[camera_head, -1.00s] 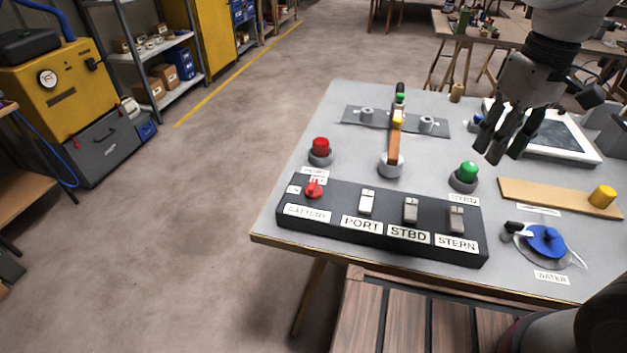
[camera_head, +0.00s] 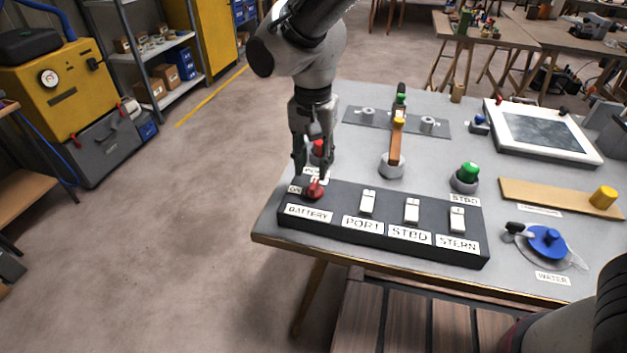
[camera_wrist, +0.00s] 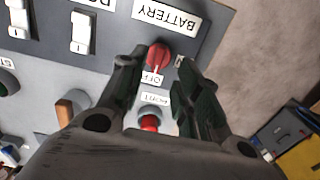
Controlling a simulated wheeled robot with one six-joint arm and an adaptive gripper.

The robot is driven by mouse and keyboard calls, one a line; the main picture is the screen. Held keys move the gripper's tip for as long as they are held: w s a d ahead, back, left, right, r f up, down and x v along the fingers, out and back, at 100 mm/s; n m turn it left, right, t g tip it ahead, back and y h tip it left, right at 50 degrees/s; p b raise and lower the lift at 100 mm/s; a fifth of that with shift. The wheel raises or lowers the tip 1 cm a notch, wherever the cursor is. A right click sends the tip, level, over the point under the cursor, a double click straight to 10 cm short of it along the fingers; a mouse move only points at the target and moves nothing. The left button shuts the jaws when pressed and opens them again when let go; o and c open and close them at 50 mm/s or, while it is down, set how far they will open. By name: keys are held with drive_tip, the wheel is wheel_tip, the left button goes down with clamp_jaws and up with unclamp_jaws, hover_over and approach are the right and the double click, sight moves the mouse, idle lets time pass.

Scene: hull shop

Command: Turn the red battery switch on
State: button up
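The red battery switch (camera_head: 315,190) is a small knob at the left end of the black switch panel (camera_head: 335,227), above the BATTERY label (camera_head: 308,213). In the wrist view the red knob (camera_wrist: 158,56) lies just beyond and between my fingertips, with an OFF label (camera_wrist: 152,78) beside it. My gripper (camera_head: 313,178) points down above the knob, its two fingers apart. In the wrist view the open fingers (camera_wrist: 160,65) have a clear gap between them and do not visibly touch the knob. An ON label (camera_head: 295,189) sits left of the knob.
A red button (camera_head: 319,148) stands just behind the panel, partly hidden by my gripper. White rocker switches (camera_head: 367,201) line the panel to the right. An orange-handled lever (camera_head: 395,145), a green button (camera_head: 467,175) and a blue valve (camera_head: 546,241) stand on the bench.

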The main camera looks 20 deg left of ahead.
sight(314, 185)
wheel_tip(314, 185, down, 6)
drive_tip(key=shift+d+r, duration=0.1)
clamp_jaws()
